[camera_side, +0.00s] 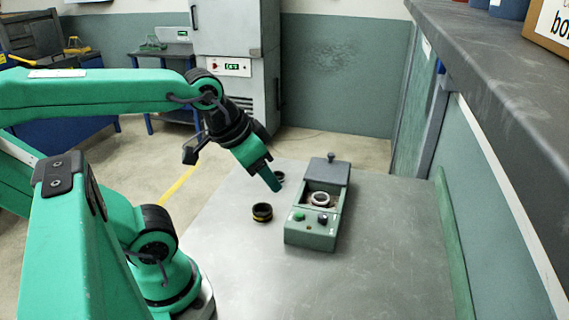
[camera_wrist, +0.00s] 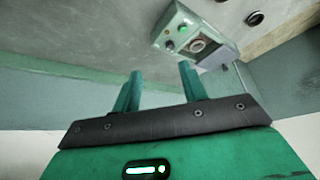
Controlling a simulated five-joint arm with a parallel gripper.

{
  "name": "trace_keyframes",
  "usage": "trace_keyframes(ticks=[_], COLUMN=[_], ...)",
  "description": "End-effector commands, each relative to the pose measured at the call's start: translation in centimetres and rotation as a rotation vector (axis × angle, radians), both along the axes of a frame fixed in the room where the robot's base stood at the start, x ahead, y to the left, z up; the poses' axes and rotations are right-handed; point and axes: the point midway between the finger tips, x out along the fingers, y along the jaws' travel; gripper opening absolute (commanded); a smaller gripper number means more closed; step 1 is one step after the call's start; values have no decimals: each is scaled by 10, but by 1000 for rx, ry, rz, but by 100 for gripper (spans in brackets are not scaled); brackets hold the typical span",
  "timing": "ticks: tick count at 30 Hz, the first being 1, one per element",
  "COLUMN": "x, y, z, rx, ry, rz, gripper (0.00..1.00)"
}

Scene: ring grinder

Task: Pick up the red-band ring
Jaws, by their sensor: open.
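A small dark ring (camera_side: 280,176) stands on the grey table in the side view, partly behind my fingertips. Its band is too small to read for certain, but the other loose ring (camera_side: 262,212) has a yellow band. The far dark ring also shows at the upper right of the wrist view (camera_wrist: 255,18). My gripper (camera_side: 275,187) points down and to the right above the table, between the loose rings and the grinder in the picture. In the wrist view its two green fingers (camera_wrist: 160,70) are apart with nothing between them.
The green grinder box (camera_side: 311,237) stands right of the loose rings, its grey lid open at the back. A pale ring (camera_side: 320,199) sits inside it, behind a green button and a dark knob. The front and right of the table (camera_side: 385,260) are clear. A shelf overhangs at right.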

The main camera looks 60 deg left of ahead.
Motion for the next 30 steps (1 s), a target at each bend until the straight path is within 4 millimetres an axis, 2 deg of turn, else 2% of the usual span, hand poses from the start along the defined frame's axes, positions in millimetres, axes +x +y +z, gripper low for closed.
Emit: trace_keyframes(ticks=[6, 10, 11, 23, 30], x=[0, 0, 0, 3, 22], y=[0, 0, 0, 1, 6], z=[0, 0, 0, 1, 3], rx=[0, 0, 0, 2, 9], ry=[0, 0, 0, 6, 50], rz=[0, 0, 0, 1, 5], gripper=[45, 70, 73, 73, 73])
